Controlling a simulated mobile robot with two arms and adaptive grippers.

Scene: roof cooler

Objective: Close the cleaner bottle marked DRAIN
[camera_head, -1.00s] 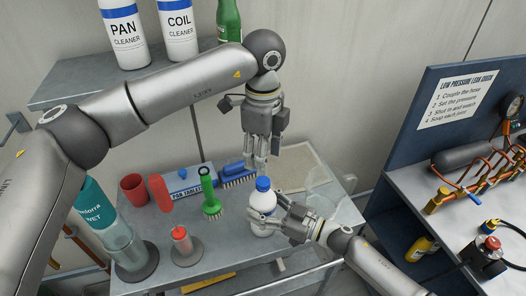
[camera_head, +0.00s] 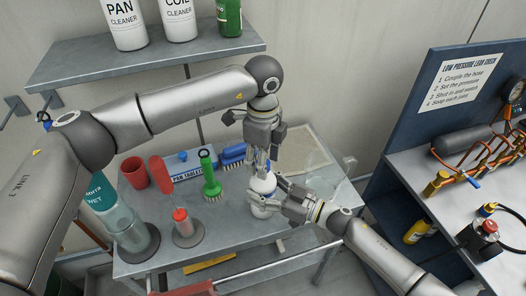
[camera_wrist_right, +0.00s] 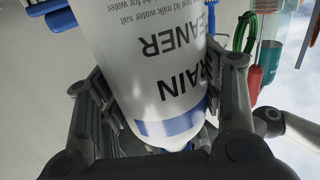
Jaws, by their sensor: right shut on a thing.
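The DRAIN cleaner bottle (camera_head: 259,187) is white and stands upright on the grey table. Its label reads upside down in the right wrist view (camera_wrist_right: 150,60). My right gripper (camera_head: 281,194) is shut on the bottle's side from the right, and its fingers flank the bottle in the wrist view (camera_wrist_right: 150,108). My left gripper (camera_head: 262,165) points down directly over the bottle's top, its fingertips at the cap. The blue cap is hidden by these fingers in the head view, so its seating and the left gripper's hold on it cannot be told.
A green brush (camera_head: 210,180), a blue brush (camera_head: 232,154), a red cup (camera_head: 134,171) and a PAN TABLETS box (camera_head: 187,172) are left of the bottle. PAN (camera_head: 126,25) and COIL bottles stand on the shelf (camera_head: 75,66).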

